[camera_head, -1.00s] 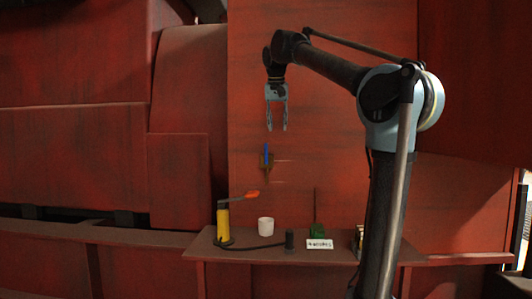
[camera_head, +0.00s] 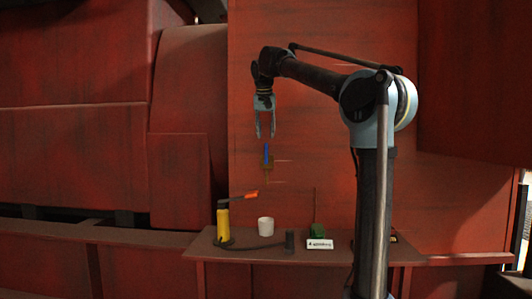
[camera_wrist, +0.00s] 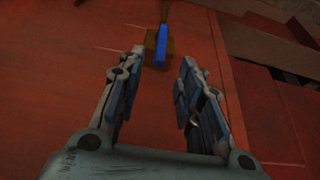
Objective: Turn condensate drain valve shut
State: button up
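A small valve with a blue lever handle (camera_head: 266,152) sits on the red wall, on a brownish fitting (camera_head: 267,165). The lever stands upright in the head view. In the wrist view the blue handle (camera_wrist: 161,46) shows beyond the gap between my fingers, on its brown base (camera_wrist: 152,56). My gripper (camera_head: 265,136) points down and is just above the handle in the head view. Its two fingers (camera_wrist: 155,85) are apart with nothing between them. I cannot tell how far the fingers are from the wall.
Below is a shelf (camera_head: 270,254) with a yellow cylinder (camera_head: 223,226) with an orange-tipped lever (camera_head: 251,195), a white cup (camera_head: 266,226), a dark short cylinder (camera_head: 290,241), a green object (camera_head: 317,233) with a thin rod and a white label (camera_head: 320,244). The wall around the valve is clear.

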aim_at(266, 144)
jog(key=x, duration=0.8)
jog(key=shift+w+f, duration=0.15)
jog(key=shift+f, duration=0.2)
grip_shut()
